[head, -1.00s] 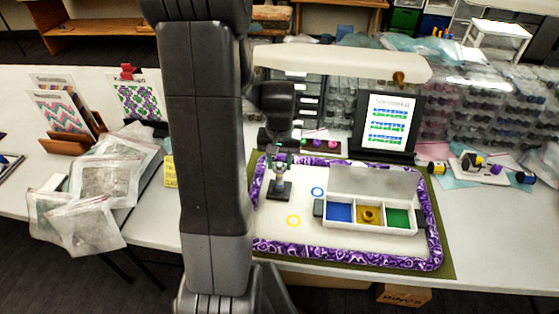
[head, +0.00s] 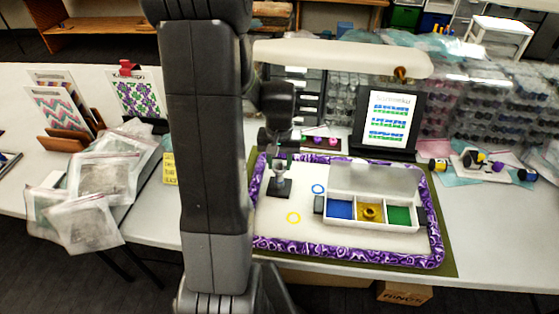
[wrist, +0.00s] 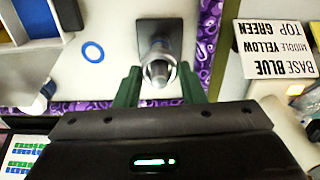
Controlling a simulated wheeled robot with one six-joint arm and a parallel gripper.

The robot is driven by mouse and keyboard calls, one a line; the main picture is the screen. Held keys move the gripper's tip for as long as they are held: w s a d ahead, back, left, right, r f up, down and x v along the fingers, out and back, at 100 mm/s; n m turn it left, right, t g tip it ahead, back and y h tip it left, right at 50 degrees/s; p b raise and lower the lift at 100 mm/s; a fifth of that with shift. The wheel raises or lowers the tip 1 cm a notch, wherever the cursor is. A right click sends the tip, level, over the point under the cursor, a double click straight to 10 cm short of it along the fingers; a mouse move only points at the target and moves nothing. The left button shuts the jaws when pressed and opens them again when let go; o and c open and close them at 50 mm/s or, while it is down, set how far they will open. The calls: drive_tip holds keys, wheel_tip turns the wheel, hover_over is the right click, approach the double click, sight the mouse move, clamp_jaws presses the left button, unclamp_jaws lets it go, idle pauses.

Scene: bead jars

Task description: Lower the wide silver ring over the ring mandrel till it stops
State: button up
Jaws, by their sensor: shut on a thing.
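The wide silver ring (wrist: 147,72) is between the green fingers of my gripper (wrist: 159,84) in the wrist view. My gripper is shut on it. The grey ring mandrel (wrist: 160,44) rises from a black square base (wrist: 174,27) and lines up with the ring, which appears to be around its tip. I cannot tell how far down the ring sits. In the head view my gripper (head: 279,156) is directly above the upright mandrel (head: 280,178), and the ring is too small to make out clearly.
A white tray (head: 372,226) with blue, yellow and green compartments stands right of the mandrel. A purple patterned border (head: 350,258) edges the mat. A lamp (head: 340,56) hangs behind.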

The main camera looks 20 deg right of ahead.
drive_tip(key=shift+f+b, duration=1.7)
drive_tip(key=shift+f, duration=0.55)
idle(0.9)
idle(0.4)
drive_tip(key=o, duration=1)
drive_tip(key=shift+o, duration=0.2)
wheel_tip(320, 180, up, 14)
drive_tip(key=shift+f+p, duration=0.1)
drive_tip(key=shift+p, duration=0.35)
